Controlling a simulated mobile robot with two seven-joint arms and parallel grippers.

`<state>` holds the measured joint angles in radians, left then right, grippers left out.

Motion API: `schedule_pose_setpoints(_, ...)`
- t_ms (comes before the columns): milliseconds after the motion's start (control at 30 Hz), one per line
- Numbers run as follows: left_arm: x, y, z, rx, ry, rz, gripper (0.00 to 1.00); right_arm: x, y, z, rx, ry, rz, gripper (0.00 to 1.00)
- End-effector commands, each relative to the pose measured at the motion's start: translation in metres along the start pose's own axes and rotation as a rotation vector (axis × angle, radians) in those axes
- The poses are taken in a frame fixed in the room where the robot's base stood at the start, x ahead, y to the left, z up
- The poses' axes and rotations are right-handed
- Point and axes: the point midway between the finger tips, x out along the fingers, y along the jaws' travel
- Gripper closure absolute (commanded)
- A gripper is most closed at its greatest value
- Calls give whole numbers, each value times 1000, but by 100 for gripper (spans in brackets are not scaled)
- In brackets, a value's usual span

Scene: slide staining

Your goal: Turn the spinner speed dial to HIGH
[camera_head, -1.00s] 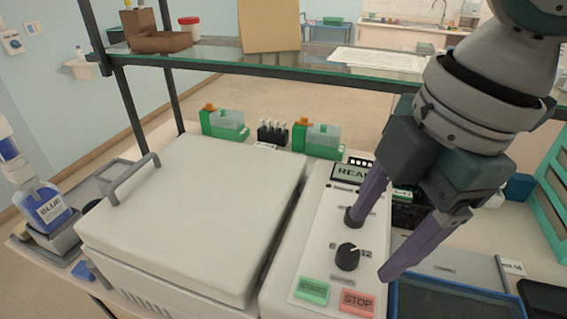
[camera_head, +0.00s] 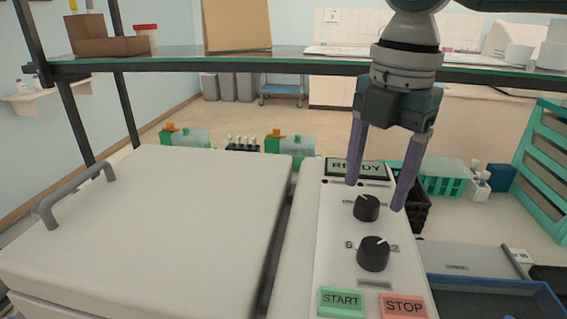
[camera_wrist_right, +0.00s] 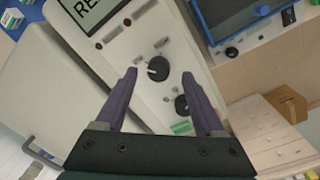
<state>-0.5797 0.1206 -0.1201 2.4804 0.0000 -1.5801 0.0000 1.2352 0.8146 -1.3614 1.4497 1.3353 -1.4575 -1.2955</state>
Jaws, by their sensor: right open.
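The spinner's white control panel (camera_head: 335,235) carries two black dials, an upper one (camera_head: 367,207) and a lower one (camera_head: 373,254). Their labels are too small to read, so I cannot tell which is the speed dial. Each has a white pointer mark, tilted to the upper right in the head view. My right gripper (camera_head: 375,196) is open and points down, with its purple fingers on either side of the upper dial. In the right wrist view the upper dial (camera_wrist_right: 158,68) shows between the fingertips; contact is not clear. My left gripper is out of view.
A READY display (camera_head: 357,168) sits behind the dials. Green START (camera_head: 341,302) and red STOP (camera_head: 404,306) buttons lie in front. The closed white lid (camera_head: 150,220) is to the left, a blue-rimmed tray (camera_head: 490,285) to the right. A glass shelf (camera_head: 240,62) crosses behind.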

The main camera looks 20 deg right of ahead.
Motion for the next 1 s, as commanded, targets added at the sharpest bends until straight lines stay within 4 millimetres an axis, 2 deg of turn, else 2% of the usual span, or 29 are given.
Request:
schedule_pose_setpoints(100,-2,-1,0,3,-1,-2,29,15,0,0,0,0,-2,29)
schedule_pose_setpoints(200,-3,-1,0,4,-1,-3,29,22,0,0,0,-1,-1,29)
schedule_pose_setpoints(500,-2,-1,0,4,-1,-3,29,25,0,0,0,-1,1,30)
schedule_pose_setpoints(1000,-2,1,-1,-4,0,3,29,24,0,0,0,-1,1,86)
